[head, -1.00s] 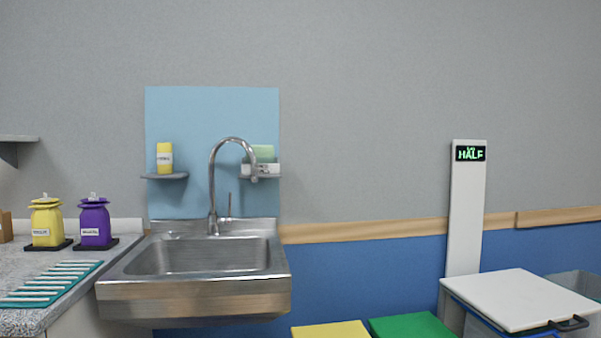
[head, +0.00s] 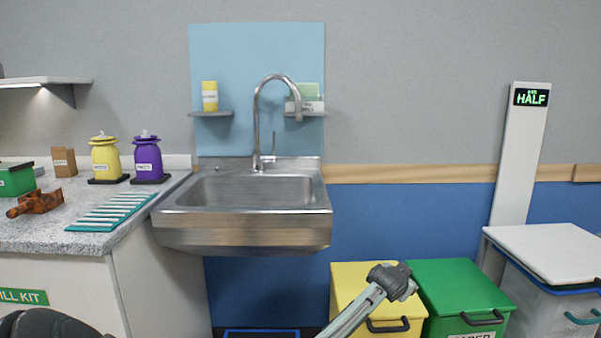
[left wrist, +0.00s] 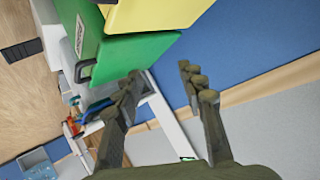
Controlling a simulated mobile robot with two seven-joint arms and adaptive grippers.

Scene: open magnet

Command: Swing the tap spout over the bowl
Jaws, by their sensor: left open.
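The metal tap (head: 256,125) stands upright at the back of the steel sink, and its curved spout (head: 279,77) arcs to the right. The spout's end (head: 298,115) hangs toward the right side, in front of the right shelf in the picture; its depth over the basin is hard to judge. The sink bowl (head: 240,192) looks empty. My left gripper (head: 395,280) shows low in the head view, in front of the yellow bin, below and right of the sink, apart from the tap. The left wrist view shows its fingers (left wrist: 162,80) open and empty. My right gripper is not visible.
A yellow bin (head: 345,283) and a green bin (head: 460,285) stand right of the sink, with a white-topped cart (head: 550,245) beyond. The counter (head: 60,232) at left holds jars and teal-backed strips. Two small shelves (head: 212,114) flank the tap.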

